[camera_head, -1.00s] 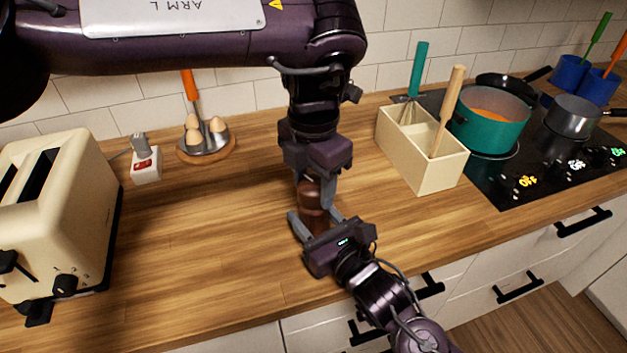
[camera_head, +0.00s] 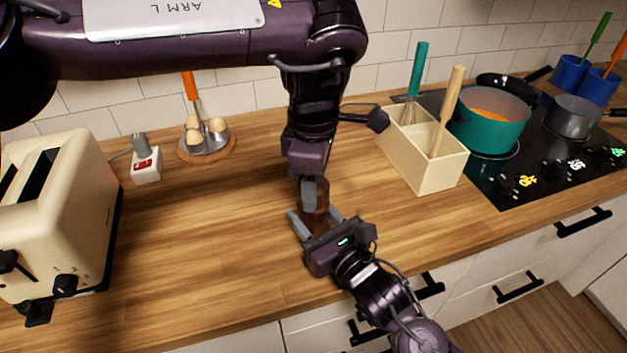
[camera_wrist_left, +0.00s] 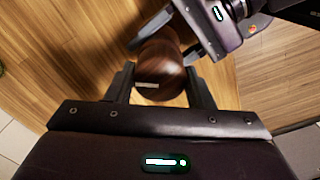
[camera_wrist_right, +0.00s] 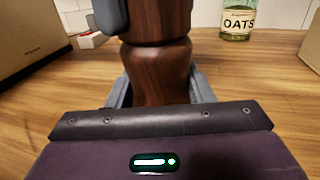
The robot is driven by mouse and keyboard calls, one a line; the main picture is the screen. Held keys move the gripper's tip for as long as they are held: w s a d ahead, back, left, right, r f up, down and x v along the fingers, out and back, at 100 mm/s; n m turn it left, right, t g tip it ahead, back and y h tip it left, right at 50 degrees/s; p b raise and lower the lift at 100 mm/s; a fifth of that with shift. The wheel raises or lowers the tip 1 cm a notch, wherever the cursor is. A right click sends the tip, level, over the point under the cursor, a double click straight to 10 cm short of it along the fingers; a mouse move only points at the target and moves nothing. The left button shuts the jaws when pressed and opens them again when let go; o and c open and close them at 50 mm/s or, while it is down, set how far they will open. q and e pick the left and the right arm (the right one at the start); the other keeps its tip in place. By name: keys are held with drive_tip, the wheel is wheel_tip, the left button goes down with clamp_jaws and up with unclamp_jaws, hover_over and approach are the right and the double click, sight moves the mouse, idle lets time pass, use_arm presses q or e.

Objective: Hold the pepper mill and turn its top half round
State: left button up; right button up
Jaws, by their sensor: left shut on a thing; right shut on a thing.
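The pepper mill (camera_head: 318,221) is dark brown wood and stands upright on the counter. My left gripper (camera_head: 308,192) comes down from above and is shut on the mill's top half. In the left wrist view the mill's round top (camera_wrist_left: 160,68) sits between the left fingers. My right gripper (camera_head: 316,222) comes in from the front and is shut on the mill's lower half. In the right wrist view the mill's waist and lower body (camera_wrist_right: 155,72) show between the right fingers, with a left finger beside the top half. Much of the mill is hidden by the grippers in the head view.
A cream toaster (camera_head: 60,210) stands at the left. An egg holder (camera_head: 205,150) and a socket block (camera_head: 146,165) are at the back left. A cream utensil box (camera_head: 430,165) is to the right, before the hob (camera_head: 510,185). An oats jar (camera_wrist_right: 238,22) shows in the right wrist view.

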use_arm(q)
drive_tip(key=m, duration=0.5)
drive_tip(key=shift+w, duration=0.1)
drive_tip(key=shift+a+m, duration=0.1)
drive_tip(key=shift+m, duration=2.3)
drive_tip(key=o, duration=1)
